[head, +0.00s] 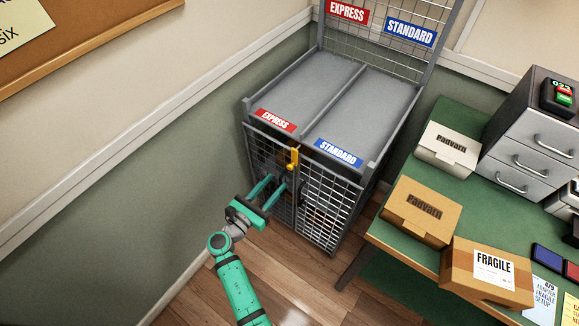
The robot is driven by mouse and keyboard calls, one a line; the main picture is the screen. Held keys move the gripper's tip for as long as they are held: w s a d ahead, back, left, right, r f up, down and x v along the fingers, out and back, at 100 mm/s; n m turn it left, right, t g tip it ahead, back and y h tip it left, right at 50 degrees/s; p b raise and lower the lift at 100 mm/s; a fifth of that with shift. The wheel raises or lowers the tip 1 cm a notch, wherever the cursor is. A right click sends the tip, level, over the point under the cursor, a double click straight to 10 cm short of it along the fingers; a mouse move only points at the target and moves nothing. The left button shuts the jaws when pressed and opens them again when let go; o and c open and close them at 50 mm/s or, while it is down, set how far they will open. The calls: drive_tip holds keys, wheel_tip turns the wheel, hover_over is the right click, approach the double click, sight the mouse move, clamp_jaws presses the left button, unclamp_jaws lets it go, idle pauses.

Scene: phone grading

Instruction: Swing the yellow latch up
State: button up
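The yellow latch (293,158) is on the front of the grey wire cage cart, at the top where its two mesh doors meet. It looks roughly upright, with a small tab to its left. My gripper (281,180) is just below and slightly left of the latch, in front of the doors. Its two teal fingers are spread apart with nothing seen between them. I cannot tell whether a fingertip touches the latch.
The cage cart (368,118) has EXPRESS and STANDARD bays on top. To the right, a green table (381,231) holds a white box (449,147), a brown box (420,209), a FRAGILE box (487,274) and a grey drawer unit (537,125). Wooden floor in front is clear.

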sight(289, 168)
drive_tip(key=x, duration=1)
clamp_jaws()
